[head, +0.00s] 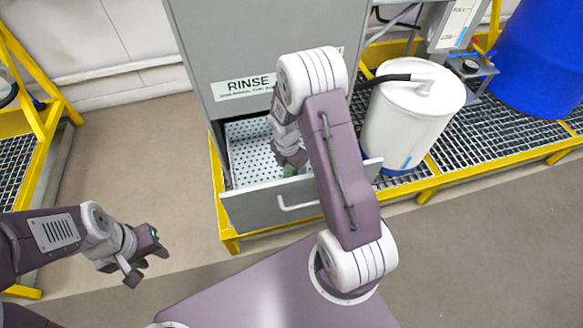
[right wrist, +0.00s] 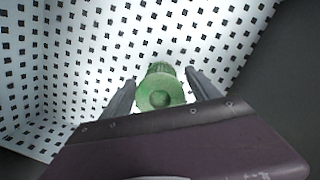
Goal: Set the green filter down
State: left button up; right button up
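The green filter (right wrist: 160,90) is seen end-on in the right wrist view, between the two fingers of my right gripper (right wrist: 161,80). The fingers appear to touch its sides. In the head view the filter (head: 290,170) is a small green patch, mostly hidden by my right gripper (head: 289,158). Both are inside the open drawer with the perforated white lining (head: 247,160). How close the filter is to the drawer floor is hard to tell. My left gripper (head: 146,266) is open and empty, out over the floor at the left.
The drawer belongs to a grey cabinet marked RINSE (head: 245,87) and has a grey front (head: 245,209) with a handle. A white drum (head: 408,115) stands just right of it on yellow-edged grating, with a blue drum (head: 540,60) further right. Much of the drawer is bare.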

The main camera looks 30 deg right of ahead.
jog(key=r+p, duration=0.2)
jog(key=r, duration=0.2)
jog(key=a+r+p, duration=0.1)
jog(key=r+p, duration=0.1)
jog(key=r, duration=0.2)
jog(key=r+p, duration=0.3)
jog(key=r, duration=0.1)
jog(key=shift+s+a+r, duration=0.15)
jog(key=shift+s, duration=0.1)
